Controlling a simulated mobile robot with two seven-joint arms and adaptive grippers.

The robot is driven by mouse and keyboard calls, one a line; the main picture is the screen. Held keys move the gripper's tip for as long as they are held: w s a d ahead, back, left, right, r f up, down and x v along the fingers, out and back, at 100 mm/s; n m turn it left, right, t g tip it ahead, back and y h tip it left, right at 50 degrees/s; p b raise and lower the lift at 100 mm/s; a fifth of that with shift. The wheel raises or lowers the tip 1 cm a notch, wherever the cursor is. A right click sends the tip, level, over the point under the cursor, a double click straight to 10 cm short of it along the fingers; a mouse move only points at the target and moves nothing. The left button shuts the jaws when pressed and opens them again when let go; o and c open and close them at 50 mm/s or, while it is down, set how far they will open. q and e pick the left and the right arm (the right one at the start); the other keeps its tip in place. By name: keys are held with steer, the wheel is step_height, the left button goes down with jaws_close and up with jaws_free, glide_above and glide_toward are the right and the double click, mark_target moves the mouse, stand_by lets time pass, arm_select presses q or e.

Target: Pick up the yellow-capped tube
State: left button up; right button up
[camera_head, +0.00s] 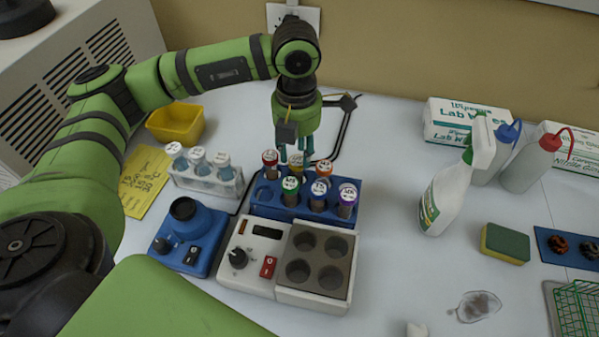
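The yellow-capped tube (297,161) stands in the back row of the blue rack (262,207), between a red-capped tube (270,164) and an orange-capped tube (324,169). A green-capped tube (290,187) in front hides its lower part. My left gripper (296,153) points down from above, its fingers apart on either side of the yellow cap. I cannot tell whether they touch it. My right gripper is out of view.
In front of the rack stands a white heater block (262,285) with empty wells, with a blue mixer (190,240) beside it. A clear rack (207,180) of white-capped tubes is at left. A spray bottle (446,196) and sponge (505,244) stand at right.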

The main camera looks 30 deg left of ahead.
mark_target(297, 160)
arm_select(q)
steer(key=f+b, duration=0.1)
steer(key=f, duration=0.3)
steer(key=shift+s+f+b, duration=0.1)
steer(key=shift+s+b, duration=0.1)
steer(key=shift+b, duration=0.15)
steer(key=shift+w+f, duration=0.1)
steer(key=shift+f, duration=0.25)
jaws_close()
steer(key=shift+r, duration=0.15)
steer(key=shift+w+r, duration=0.1)
steer(key=shift+r, duration=0.25)
step_height(297, 160, up, 8)
steer(key=shift+d+r+b, duration=0.1)
steer(key=shift+r+b, duration=0.15)
steer(key=shift+b, duration=1)
steer(key=shift+r, duration=0.35)
